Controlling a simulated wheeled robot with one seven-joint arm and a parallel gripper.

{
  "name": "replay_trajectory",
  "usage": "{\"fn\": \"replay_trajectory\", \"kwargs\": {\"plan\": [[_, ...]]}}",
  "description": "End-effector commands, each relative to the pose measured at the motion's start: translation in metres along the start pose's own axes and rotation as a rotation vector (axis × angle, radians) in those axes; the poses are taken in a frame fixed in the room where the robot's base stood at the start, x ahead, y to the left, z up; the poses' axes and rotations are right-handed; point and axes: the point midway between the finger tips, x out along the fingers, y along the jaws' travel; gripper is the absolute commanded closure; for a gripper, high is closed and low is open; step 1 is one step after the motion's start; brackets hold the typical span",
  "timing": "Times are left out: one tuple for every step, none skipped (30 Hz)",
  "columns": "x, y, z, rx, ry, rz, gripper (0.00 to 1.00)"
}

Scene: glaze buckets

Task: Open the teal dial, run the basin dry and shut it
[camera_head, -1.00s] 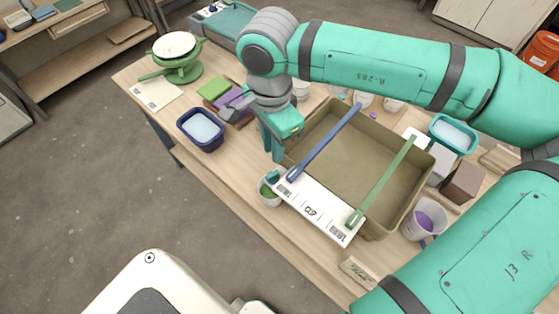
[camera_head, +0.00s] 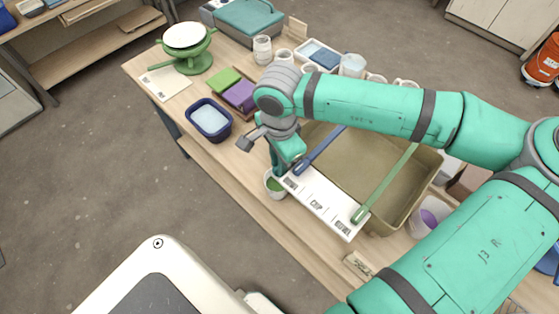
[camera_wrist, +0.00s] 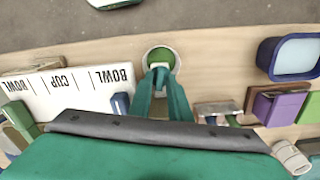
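The olive basin (camera_head: 405,213) stands on the workbench, with a white label board (camera_head: 325,203) along its front edge. My gripper (camera_head: 279,168) points down at the board's left end, just above a small white cup with green inside (camera_head: 275,186). The teal dial is not distinct now; my teal fingers cover that spot. In the wrist view, my fingers (camera_wrist: 160,75) reach to the cup's rim (camera_wrist: 161,50), with a small pale piece between the tips. I cannot tell whether they touch or grip the dial. The basin's inside is partly hidden by my arm.
A blue stick (camera_head: 318,152) and a green stick (camera_head: 385,183) lie across the basin. A navy tub (camera_head: 209,119), green and purple blocks (camera_head: 238,95) and a green scale (camera_head: 188,60) stand left. A cup with purple (camera_head: 429,216) stands right.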

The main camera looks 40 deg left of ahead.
Motion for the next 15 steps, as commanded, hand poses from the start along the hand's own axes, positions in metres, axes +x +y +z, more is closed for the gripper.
{"fn": "replay_trajectory", "kwargs": {"plan": [[-0.0001, 0.0, 0.0, 0.0, 0.0, 0.0, 0.83], [-0.0001, 0.0, 0.0, 0.0, 0.0, 0.0, 0.88], [-0.0002, 0.0, 0.0, 0.0, 0.0, 0.0, 0.97], [-0.0002, 0.0, 0.0, 0.0, 0.0, 0.0, 1.0], [-0.0002, 0.0, 0.0, 0.0, 0.0, 0.0, 1.0], [-0.0002, 0.0, 0.0, 0.0, 0.0, 0.0, 1.0], [-0.0002, 0.0, 0.0, 0.0, 0.0, 0.0, 1.0], [-0.0003, 0.0, 0.0, 0.0, 0.0, 0.0, 1.0], [-0.0003, 0.0, 0.0, 0.001, 0.0, 0.0, 1.0], [-0.0003, 0.0, 0.0, 0.002, 0.0, 0.0, 1.0], [-0.0003, 0.0, 0.0, 0.004, 0.0, 0.0, 1.0], [-0.0004, 0.0, 0.0, 0.009, 0.0, 0.0, 1.0], [-0.0004, 0.0, 0.0, 0.014, 0.0, 0.0, 1.0], [-0.0004, 0.0, 0.0, 0.02, 0.0, 0.0, 1.0], [-0.0004, 0.0, 0.0, 0.029, 0.0, 0.0, 1.0]]}}
